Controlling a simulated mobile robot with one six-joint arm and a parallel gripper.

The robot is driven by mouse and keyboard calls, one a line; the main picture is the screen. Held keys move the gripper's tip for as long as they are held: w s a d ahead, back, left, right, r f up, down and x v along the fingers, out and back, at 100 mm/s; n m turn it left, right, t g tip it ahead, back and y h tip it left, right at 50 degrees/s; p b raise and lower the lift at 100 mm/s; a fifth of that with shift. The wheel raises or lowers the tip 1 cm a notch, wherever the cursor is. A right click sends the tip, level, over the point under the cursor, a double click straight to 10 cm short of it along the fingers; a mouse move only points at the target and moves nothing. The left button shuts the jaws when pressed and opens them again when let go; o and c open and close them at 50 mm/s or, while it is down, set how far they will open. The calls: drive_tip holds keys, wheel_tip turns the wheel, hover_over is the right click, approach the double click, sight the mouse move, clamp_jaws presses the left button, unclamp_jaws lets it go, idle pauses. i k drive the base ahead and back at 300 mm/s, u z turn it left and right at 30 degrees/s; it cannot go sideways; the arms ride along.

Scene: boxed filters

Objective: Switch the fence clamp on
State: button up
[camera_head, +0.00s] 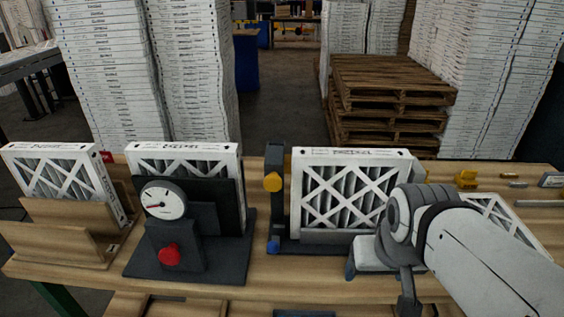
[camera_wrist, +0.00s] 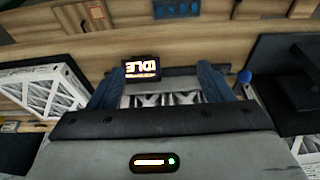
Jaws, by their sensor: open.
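A dark fixture post (camera_head: 275,205) stands left of an upright white-framed filter (camera_head: 355,195). It has a yellow knob at the top and a blue knob (camera_head: 273,246) low down; a blue knob also shows in the wrist view (camera_wrist: 244,76). I cannot tell which part is the clamp's switch. A small display (camera_wrist: 142,68) in the wrist view shows orange lettering like "IDLE", upside down. My gripper (camera_wrist: 160,84) is open and empty, its blue fingers apart, with the display and a filter's edge seen beyond them. In the head view my arm hides the fixture's right end.
A gauge stand with a red knob (camera_head: 169,254) is left of the post, before another filter (camera_head: 185,160). A filter in a wooden holder (camera_head: 60,235) stands far left. A blue panel (camera_wrist: 178,8) lies near the bench edge. Small yellow parts (camera_head: 466,179) lie right.

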sight(273, 248)
drive_tip(key=k, duration=1.3)
drive_tip(key=u, duration=0.1)
drive_tip(key=i, duration=0.8)
drive_tip(key=z, duration=0.05)
